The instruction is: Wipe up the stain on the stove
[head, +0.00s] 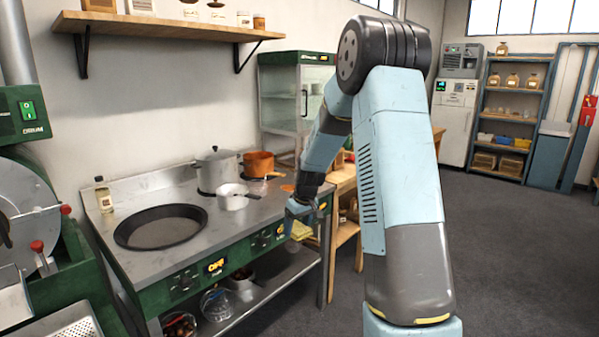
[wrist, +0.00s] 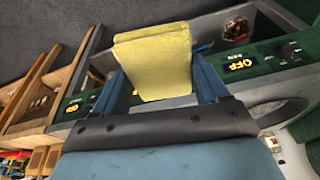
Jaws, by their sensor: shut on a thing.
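My gripper (head: 296,213) is at the stove's front right corner, beyond the front edge. It is shut on a yellow cloth (head: 301,230), which hangs below the fingers. In the wrist view the yellow cloth (wrist: 155,62) is folded between my blue gripper fingers (wrist: 165,85). The stove (head: 215,240) has a steel top and a green front with lit OFF displays. A small orange-brown stain (head: 287,188) shows on the stove top near its right end, close to the orange pot.
A wide black pan (head: 160,228), a white saucepan (head: 232,202), a steel pot (head: 217,168), an orange pot (head: 258,163) and a bottle (head: 103,195) stand on the stove. A wooden table (head: 343,185) stands to its right. The floor in front is clear.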

